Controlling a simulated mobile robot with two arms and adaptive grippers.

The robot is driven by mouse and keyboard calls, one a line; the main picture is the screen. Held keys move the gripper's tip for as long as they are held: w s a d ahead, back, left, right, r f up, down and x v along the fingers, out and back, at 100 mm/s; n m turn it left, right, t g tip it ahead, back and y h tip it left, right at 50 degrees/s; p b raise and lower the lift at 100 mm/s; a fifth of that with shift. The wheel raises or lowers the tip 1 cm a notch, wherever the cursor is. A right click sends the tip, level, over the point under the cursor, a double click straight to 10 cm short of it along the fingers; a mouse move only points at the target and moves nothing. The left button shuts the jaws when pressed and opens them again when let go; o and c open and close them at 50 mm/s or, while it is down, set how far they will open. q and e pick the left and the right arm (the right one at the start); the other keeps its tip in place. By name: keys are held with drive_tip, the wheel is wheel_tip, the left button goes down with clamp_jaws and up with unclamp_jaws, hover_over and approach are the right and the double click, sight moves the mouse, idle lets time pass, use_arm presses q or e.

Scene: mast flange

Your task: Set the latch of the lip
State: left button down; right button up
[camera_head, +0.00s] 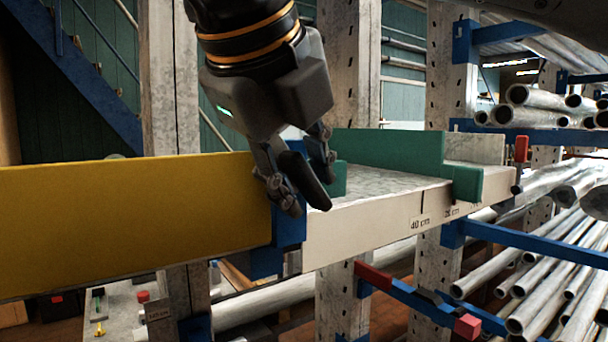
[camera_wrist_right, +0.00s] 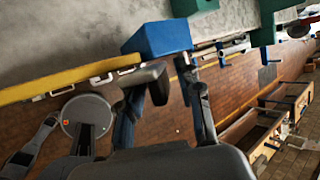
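The yellow lip (camera_head: 120,210) stands upright along the left part of the shelf's front edge. A blue block (camera_head: 289,230), which looks like its latch, sits at its right end. A blue block also shows in the wrist view (camera_wrist_right: 156,39), beside the yellow strip (camera_wrist_right: 60,80). My right gripper (camera_head: 308,195) hangs over the lip's right end, pointing down and right, and partly hides the blue block. Its fingers stand apart in the wrist view (camera_wrist_right: 172,82), with nothing seen held between them. Whether they touch the block is unclear. My left gripper is not in view.
A pale shelf front (camera_head: 380,228) with centimetre marks runs right from the blue block. A green piece (camera_head: 467,183) stands on it, with a green wall (camera_head: 385,148) behind. Metal pipes (camera_head: 560,190) on blue arms fill the right side. Concrete posts stand behind.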

drive_tip(key=shift+s+r, duration=0.1)
drive_tip(key=v, duration=1.2)
drive_tip(key=shift+c, duration=0.4)
